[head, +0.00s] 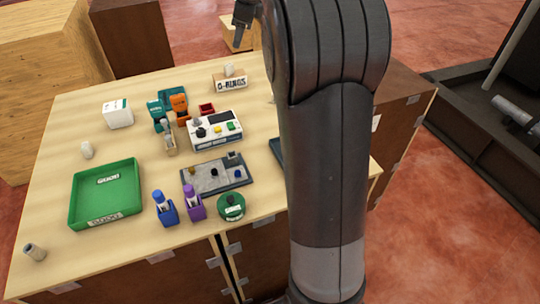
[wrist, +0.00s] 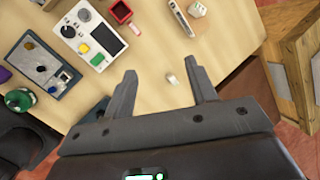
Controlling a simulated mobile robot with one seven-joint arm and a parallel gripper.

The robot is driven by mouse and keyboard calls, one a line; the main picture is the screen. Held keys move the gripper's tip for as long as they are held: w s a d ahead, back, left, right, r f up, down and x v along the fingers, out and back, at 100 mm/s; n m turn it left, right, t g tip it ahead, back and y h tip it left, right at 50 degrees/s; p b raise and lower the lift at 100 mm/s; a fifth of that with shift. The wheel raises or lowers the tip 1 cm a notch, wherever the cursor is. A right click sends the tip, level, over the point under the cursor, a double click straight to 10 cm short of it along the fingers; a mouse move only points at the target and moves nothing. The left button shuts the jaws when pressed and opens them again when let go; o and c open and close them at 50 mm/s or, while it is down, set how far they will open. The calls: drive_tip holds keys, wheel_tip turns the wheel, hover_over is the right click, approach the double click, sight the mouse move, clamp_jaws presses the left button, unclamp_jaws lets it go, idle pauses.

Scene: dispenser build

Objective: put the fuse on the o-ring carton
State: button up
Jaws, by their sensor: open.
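The o-ring carton (head: 230,83), labelled O-RINGS, stands near the table's far edge in the head view. It also shows at the top of the wrist view (wrist: 184,20). A small pale piece (head: 229,70) shows at its top edge; I cannot tell if it is on or behind it. Another small pale piece, perhaps the fuse (wrist: 172,79), lies on the table between my fingertips as seen in the wrist view, apart from the carton. My arm seems to hide it in the head view. My gripper (wrist: 160,82) is open and empty, above the table.
A console with buttons (head: 215,130), a small red box (head: 207,109) and orange and teal holders stand mid-table. A green tray (head: 106,199) is at left, and a grey plate (head: 210,181) in front. Clear table surrounds the pale piece. The table edge is close on its right in the wrist view.

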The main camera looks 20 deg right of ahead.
drive_tip(key=s+a+r+n, duration=0.1)
drive_tip(key=s+a+n, duration=0.2)
drive_tip(key=s+n, duration=0.55)
drive_tip(key=s+a+f+n, duration=0.1)
drive_tip(key=s+f+n, duration=0.3)
drive_tip(key=s, duration=0.6)
drive_tip(key=s+a+f+n+h, duration=0.1)
drive_tip(key=s+f+n, duration=0.2)
drive_tip(key=s, duration=0.6)
drive_tip(key=s+a+f+n+t, duration=0.1)
drive_tip(key=s+f+n, duration=0.3)
drive_tip(key=s+n, duration=0.3)
drive_tip(key=s, duration=0.3)
drive_tip(key=shift+s+a+f+h, duration=0.3)
drive_tip(key=shift+a, duration=0.1)
